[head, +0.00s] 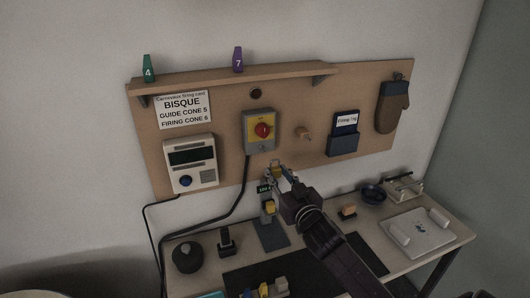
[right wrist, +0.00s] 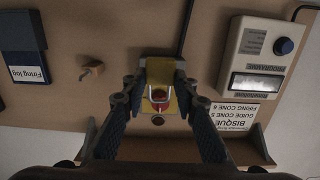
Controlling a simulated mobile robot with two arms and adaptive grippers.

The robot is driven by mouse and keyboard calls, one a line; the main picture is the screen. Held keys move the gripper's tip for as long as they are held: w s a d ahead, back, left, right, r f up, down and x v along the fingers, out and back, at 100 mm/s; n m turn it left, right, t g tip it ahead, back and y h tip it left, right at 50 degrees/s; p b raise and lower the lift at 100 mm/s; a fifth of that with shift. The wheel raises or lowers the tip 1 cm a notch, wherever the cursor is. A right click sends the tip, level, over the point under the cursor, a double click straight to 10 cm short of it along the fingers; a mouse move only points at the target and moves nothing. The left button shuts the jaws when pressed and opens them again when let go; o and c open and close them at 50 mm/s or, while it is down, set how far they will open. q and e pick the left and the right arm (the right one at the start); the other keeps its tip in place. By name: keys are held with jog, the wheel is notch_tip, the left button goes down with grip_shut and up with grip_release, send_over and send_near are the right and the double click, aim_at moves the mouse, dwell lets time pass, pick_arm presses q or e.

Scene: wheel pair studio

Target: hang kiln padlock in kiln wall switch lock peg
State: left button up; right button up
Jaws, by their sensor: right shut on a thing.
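The kiln wall switch (head: 260,130) is a grey and yellow box with a red knob on the wall board. In the right wrist view the switch (right wrist: 172,114) shows upside down, partly behind the padlock. My right gripper (head: 281,176) is below the switch in the head view. It is shut on the kiln padlock (right wrist: 160,73), a yellow body with a pale shackle, between its fingers (right wrist: 157,86). The shackle points up the wall and overlaps the red knob in the wrist view. I cannot tell whether it touches the switch. The lock peg cannot be made out. My left gripper is not in view.
A stand (head: 273,235) with another yellow piece is below my right gripper. A shelf (head: 230,77) runs above. The bench (head: 440,222) holds several items.

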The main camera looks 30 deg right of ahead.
aim_at(272, 168)
jog(key=shift+a, duration=0.35)
jog(key=shift+w, duration=0.1)
jog(key=shift+x, duration=2.75)
jog(key=shift+r, duration=0.25)
jog(key=shift+w, duration=0.1)
jog(key=shift+x, duration=1.35)
jog(key=shift+f, duration=0.3)
